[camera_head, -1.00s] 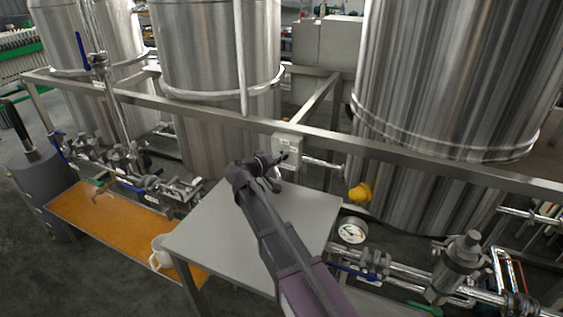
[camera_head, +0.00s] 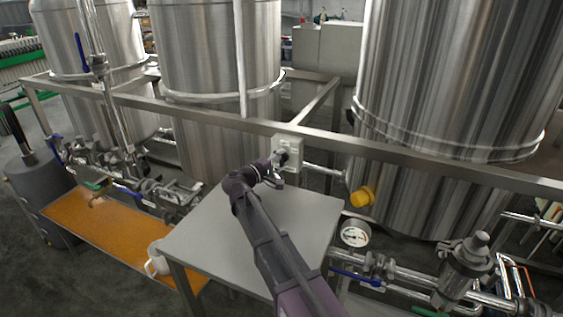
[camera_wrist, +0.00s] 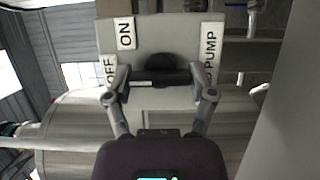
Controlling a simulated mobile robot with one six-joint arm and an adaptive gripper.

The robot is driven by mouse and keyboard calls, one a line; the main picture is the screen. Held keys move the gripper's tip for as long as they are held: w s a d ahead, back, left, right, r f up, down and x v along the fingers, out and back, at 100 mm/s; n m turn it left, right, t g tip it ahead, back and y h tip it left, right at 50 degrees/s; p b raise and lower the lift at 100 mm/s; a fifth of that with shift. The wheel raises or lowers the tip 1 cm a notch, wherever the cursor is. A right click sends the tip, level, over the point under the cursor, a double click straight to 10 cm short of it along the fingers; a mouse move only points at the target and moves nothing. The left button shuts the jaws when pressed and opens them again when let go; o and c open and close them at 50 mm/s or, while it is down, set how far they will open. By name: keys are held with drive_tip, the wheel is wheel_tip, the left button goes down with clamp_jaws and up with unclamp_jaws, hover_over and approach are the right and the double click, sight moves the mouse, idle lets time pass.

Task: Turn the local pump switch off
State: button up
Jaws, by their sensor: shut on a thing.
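The pale grey pump switch box (camera_head: 291,146) is fixed at the frame rail behind the small table. In the wrist view, the box face (camera_wrist: 185,34) fills the upper middle, with an ON label (camera_wrist: 125,34), an OFF label (camera_wrist: 108,68) and a PUMP label (camera_wrist: 211,48), all turned sideways. A black switch knob (camera_wrist: 161,64) with a bar-like handle sits between the fingers of my gripper (camera_wrist: 162,82). My gripper is shut on the knob, one finger at each end. In the head view, my gripper (camera_head: 277,166) is at the box's front. Which label the knob points to is unclear.
A grey table (camera_head: 310,203) lies below my arm. A steel rail (camera_head: 420,163) runs past the box, with large steel tanks (camera_head: 435,90) behind. A yellow cap (camera_head: 361,196), a gauge (camera_head: 355,234) and pipework are at right. A white jug (camera_head: 156,260) stands at left.

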drive_tip(key=o, duration=1.1)
drive_tip(key=shift+c, duration=0.2)
drive_tip(key=shift+a, duration=0.1)
drive_tip(key=shift+v, duration=5.9)
